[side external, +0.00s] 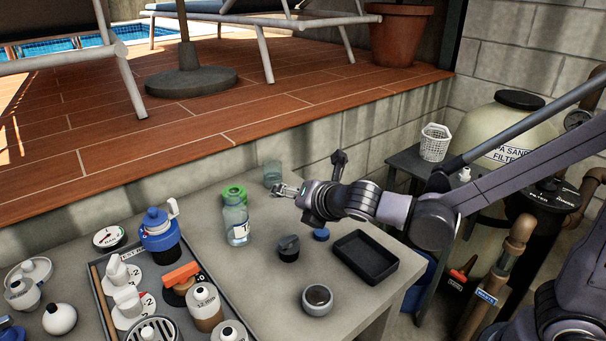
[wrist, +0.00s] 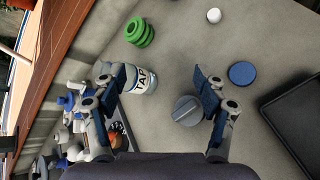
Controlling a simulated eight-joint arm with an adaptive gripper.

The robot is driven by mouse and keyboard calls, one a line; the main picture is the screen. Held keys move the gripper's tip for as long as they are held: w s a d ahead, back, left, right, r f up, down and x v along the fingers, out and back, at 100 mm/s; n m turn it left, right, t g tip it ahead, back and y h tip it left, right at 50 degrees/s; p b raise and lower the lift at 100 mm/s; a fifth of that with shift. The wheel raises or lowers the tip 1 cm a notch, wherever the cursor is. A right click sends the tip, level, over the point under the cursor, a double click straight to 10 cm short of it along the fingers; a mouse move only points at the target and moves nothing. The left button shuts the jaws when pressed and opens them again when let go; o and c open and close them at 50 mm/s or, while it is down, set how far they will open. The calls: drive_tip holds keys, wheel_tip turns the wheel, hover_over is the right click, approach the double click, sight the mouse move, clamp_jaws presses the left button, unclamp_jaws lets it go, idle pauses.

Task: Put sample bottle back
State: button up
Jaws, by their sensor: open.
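My gripper (side external: 287,190) is open and empty, above the bench and to the right of the bottle in the side view. In the wrist view the fingers of my gripper (wrist: 163,93) are wide apart, and a dark round knobbed item (wrist: 186,110) lies beneath, near the right finger. I cannot tell whether the left finger touches the bottle.
A grey tray (side external: 95,272) with several bottles and testers fills the bench's left. A black tray (side external: 364,257), a blue disc (side external: 321,234) and a round grey jar (side external: 317,300) lie to the right.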

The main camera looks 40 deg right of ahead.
drive_tip(key=s+d+m+g, duration=0.2)
drive_tip(key=s+d+m, duration=0.3)
drive_tip(key=s+m, duration=0.4)
drive_tip(key=s+d+m+g+y, duration=0.1)
drive_tip(key=s+d+m, duration=0.4)
drive_tip(key=m, duration=1.1)
drive_tip(key=s+g, duration=0.1)
drive_tip(key=s, duration=0.2)
drive_tip(key=shift+s+d+f+m+g, duration=0.15)
drive_tip(key=shift+s+f+m+g, duration=0.15)
drive_tip(key=shift+s+m, duration=0.1)
